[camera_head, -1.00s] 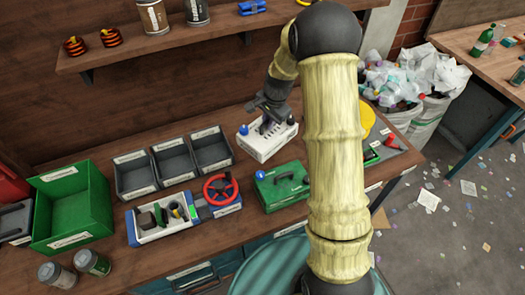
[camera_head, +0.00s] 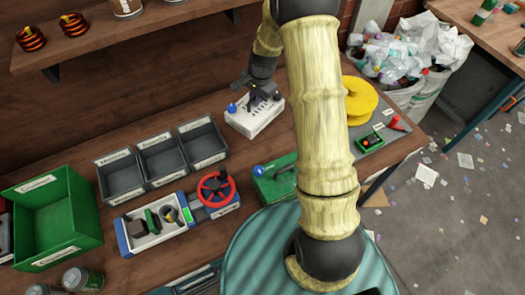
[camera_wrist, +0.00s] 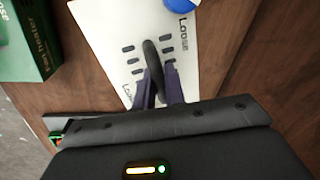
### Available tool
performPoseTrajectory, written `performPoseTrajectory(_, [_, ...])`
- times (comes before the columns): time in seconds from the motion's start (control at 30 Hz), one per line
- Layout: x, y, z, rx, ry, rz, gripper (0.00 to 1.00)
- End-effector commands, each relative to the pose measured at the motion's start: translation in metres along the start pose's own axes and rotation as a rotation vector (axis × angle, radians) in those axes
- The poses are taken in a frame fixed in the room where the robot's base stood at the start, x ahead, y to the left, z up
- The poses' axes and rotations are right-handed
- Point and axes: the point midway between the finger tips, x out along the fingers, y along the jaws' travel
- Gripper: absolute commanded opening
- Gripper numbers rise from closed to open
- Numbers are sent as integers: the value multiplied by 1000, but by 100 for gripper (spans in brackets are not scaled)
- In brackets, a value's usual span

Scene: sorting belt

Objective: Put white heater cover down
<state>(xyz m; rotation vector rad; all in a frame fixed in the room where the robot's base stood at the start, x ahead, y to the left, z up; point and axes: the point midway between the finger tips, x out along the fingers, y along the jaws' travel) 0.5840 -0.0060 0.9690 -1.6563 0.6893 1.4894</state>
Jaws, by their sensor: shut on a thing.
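The white heater cover (camera_head: 262,122) is a pale slotted plate with a blue knob at its left corner, at the back of the workbench in the head view. The wrist view shows its white top (camera_wrist: 126,22), dark slots, printed lettering and a dark handle. My gripper (camera_wrist: 160,98) is shut on that handle, and its fingers also show above the cover in the head view (camera_head: 262,95). The green heater box (camera_head: 272,180) with a blue knob sits nearer the front, partly hidden by my arm. I cannot tell whether the cover touches the bench.
Three grey bins (camera_head: 160,158) and a green crate (camera_head: 62,205) stand to the left. A tray of parts (camera_head: 152,226) and a red wheel (camera_head: 216,188) sit in front. Some bare bench (camera_head: 222,150) lies between bins and cover.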

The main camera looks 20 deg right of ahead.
Motion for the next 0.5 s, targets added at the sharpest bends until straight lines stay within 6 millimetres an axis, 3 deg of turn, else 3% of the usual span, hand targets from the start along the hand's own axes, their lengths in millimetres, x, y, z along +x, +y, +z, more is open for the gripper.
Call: performPoseTrajectory(0.5, [57,12,0,0,-1,1,0])
